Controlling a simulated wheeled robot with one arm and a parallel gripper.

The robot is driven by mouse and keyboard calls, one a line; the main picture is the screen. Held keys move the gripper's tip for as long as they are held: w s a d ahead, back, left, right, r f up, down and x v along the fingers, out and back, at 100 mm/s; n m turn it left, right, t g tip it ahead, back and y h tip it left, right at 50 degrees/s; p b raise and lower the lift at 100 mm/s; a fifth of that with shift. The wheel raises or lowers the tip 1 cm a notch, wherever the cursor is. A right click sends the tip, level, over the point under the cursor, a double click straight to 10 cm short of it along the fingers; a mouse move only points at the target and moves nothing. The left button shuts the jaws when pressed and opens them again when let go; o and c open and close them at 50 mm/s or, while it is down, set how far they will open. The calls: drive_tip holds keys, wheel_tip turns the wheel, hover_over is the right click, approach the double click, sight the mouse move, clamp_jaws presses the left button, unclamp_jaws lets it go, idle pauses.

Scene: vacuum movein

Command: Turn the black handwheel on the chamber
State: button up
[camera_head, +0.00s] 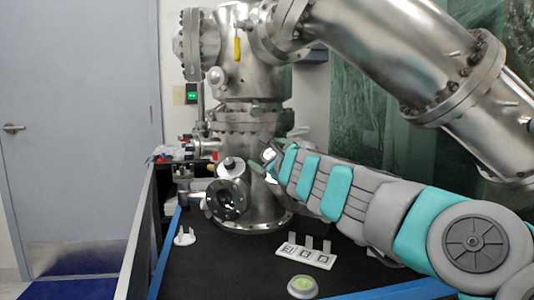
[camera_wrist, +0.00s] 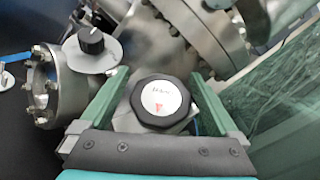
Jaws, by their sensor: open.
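The black handwheel (camera_wrist: 160,98) has a faceted rim and a white centre label with a red mark. In the wrist view it sits low in the middle, between the two green fingers of my gripper (camera_wrist: 156,76). The fingers are open, one on each side of the wheel; I cannot tell whether either touches it. The metal chamber (camera_head: 252,118) stands upright in the head view, with my gripper (camera_head: 268,157) at its right side. There the handwheel is not clearly visible near my gripper. The chamber's flanges also show in the wrist view (camera_wrist: 165,38).
A smaller black knob (camera_wrist: 91,40) on a silver disc is up and left of the handwheel. A round viewport flange (camera_head: 227,199) faces forward. A white marker plate (camera_head: 306,256), a pale green-topped dish (camera_head: 303,287) and a small white holder (camera_head: 184,237) stand on the black table (camera_head: 225,265).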

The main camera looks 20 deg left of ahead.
drive_tip(key=c, duration=1.4)
drive_tip(key=shift+d+n+g, duration=0.1)
drive_tip(key=shift+n+g, duration=0.2)
drive_tip(key=shift+n, duration=0.1)
drive_tip(key=shift+s+f+n+g+y+p, duration=0.15)
drive_tip(key=shift+n+g+y+p, duration=0.25)
drive_tip(key=shift+n+g, duration=0.45)
